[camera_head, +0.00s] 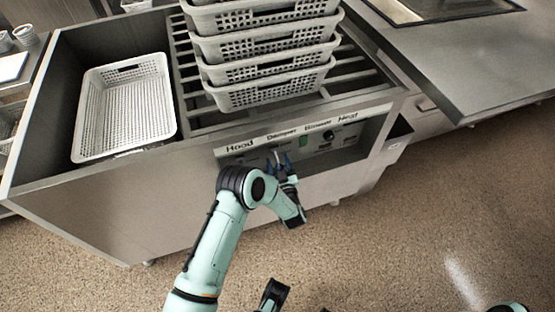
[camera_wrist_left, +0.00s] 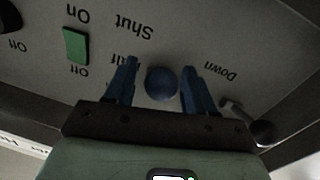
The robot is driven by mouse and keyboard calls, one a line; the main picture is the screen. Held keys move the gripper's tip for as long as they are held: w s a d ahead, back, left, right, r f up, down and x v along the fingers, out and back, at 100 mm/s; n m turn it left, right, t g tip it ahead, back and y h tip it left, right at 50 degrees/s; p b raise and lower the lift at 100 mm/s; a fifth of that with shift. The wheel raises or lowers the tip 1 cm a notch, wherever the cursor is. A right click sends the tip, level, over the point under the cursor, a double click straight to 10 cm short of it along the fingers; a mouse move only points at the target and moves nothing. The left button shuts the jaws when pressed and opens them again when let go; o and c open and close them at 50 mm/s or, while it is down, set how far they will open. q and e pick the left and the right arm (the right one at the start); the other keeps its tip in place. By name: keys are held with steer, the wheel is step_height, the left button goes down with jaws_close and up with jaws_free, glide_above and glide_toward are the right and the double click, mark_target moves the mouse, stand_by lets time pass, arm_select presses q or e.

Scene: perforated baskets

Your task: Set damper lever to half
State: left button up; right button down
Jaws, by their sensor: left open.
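The control panel (camera_head: 318,137) on the front of the metal unit carries the labels Hood, Damper, Blower and Heat. Under Damper, a lever (camera_head: 277,156) shows beside my gripper. In the left wrist view, its round blue knob (camera_wrist_left: 161,84) sits between the fingers of my left gripper (camera_wrist_left: 159,66), with a gap on each side. The word Shut is printed near it; another label is partly hidden by a finger. My left gripper (camera_head: 286,168) is open at the panel. A dark part of mine at the bottom edge may be my right gripper (camera_head: 273,293).
A green switch (camera_wrist_left: 75,45) and a black-knobbed lever (camera_wrist_left: 264,133) near the label Down flank the blue knob. A stack of white perforated baskets (camera_head: 270,93) stands on the slatted top. Another basket (camera_head: 125,105) sits to its left. The floor in front is clear.

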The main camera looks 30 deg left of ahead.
arm_select(q)
steer(key=shift+x, duration=1.05)
arm_select(e)
steer(key=shift+w+d+f, duration=0.15)
steer(key=shift+w+f, duration=0.05)
steer(key=shift+w, duration=0.1)
arm_select(q)
steer(key=shift+d, duration=0.1)
